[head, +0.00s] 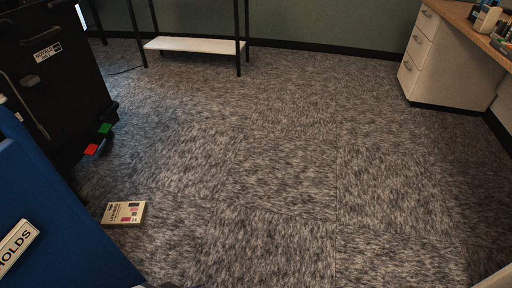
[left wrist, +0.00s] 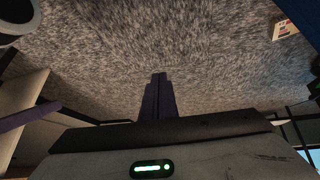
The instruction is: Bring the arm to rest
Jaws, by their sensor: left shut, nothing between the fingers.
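My left gripper (left wrist: 158,76) shows in the left wrist view, with its dark fingers together over the grey carpet. It is shut and nothing shows between the fingers. The pale gripper body with a green light fills the bottom of that view. Neither gripper is in the head view. My right gripper is in neither view.
A cream book or box (head: 123,213) lies on the carpet; it also shows in the left wrist view (left wrist: 286,29). A blue panel (head: 60,225) and black cabinet (head: 50,70) stand left. A drawer desk (head: 440,60) stands right. The middle floor is clear.

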